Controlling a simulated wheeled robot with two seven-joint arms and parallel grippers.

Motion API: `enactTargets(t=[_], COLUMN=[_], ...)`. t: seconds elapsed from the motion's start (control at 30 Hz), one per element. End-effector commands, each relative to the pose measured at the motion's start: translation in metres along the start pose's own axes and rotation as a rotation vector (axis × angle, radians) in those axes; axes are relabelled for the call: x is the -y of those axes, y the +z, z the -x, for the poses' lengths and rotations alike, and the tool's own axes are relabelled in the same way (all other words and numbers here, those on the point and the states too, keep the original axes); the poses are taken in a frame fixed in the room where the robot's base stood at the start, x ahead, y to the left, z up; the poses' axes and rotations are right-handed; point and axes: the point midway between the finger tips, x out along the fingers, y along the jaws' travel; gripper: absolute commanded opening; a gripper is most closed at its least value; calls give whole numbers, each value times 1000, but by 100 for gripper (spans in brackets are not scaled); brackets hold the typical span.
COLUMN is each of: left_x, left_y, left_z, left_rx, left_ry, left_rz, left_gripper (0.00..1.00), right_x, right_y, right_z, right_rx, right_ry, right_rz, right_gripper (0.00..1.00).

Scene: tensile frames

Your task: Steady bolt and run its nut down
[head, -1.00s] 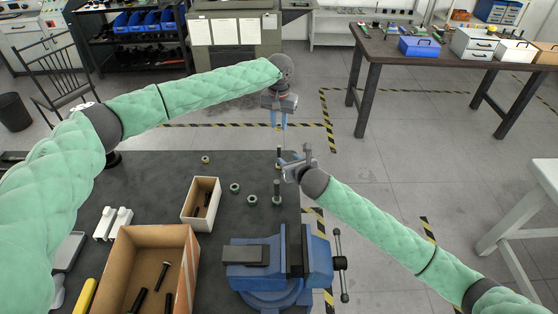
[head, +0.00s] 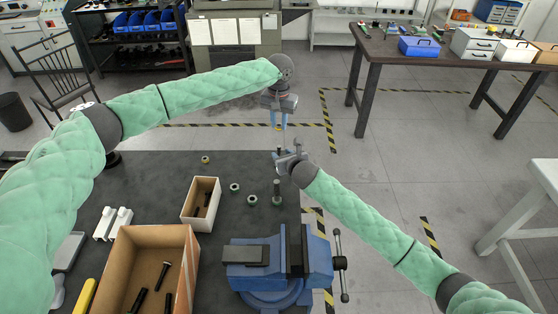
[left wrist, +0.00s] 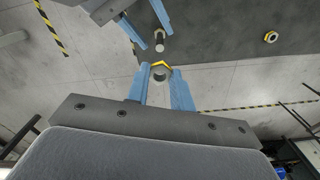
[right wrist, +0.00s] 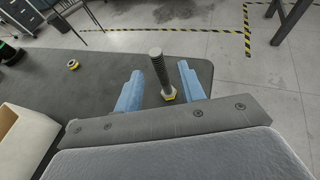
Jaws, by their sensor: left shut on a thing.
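My left gripper (head: 279,123) is shut on a yellow-edged nut (left wrist: 160,66) and holds it in the air beyond the table's far right corner. The bolt also shows in the left wrist view (left wrist: 160,40). My right gripper (right wrist: 159,82) is open, its blue fingers on either side of the bolt with gaps visible. In the head view its fingers partly hide the bolt.
Another yellow nut (head: 205,160), two green-marked nuts (head: 235,188) and a green-based upright bolt (head: 277,192) stand on the table (head: 150,175). A white bin (head: 201,216), a cardboard box (head: 120,262) and a blue vise (head: 315,262) are nearer.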

Motion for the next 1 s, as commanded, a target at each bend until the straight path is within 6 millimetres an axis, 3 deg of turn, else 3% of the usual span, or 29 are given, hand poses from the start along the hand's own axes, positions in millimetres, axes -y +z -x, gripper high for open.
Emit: enactTargets(t=[0.2,0.4,0.83,1.0], left_x=[0,0,0,0], left_y=[0,0,0,0], left_z=[0,0,0,0], left_rx=[0,0,0,0], left_ry=[0,0,0,0], left_rz=[0,0,0,0], left_gripper=[1,1,1,1], right_x=[0,0,0,0], right_y=[1,1,0,0], right_z=[-34,-52,-58,-58], right_rx=[0,0,0,0], right_ry=[-1,-1,-1,-1], right_rz=[-2,-2,0,0], right_gripper=[40,40,40,6])
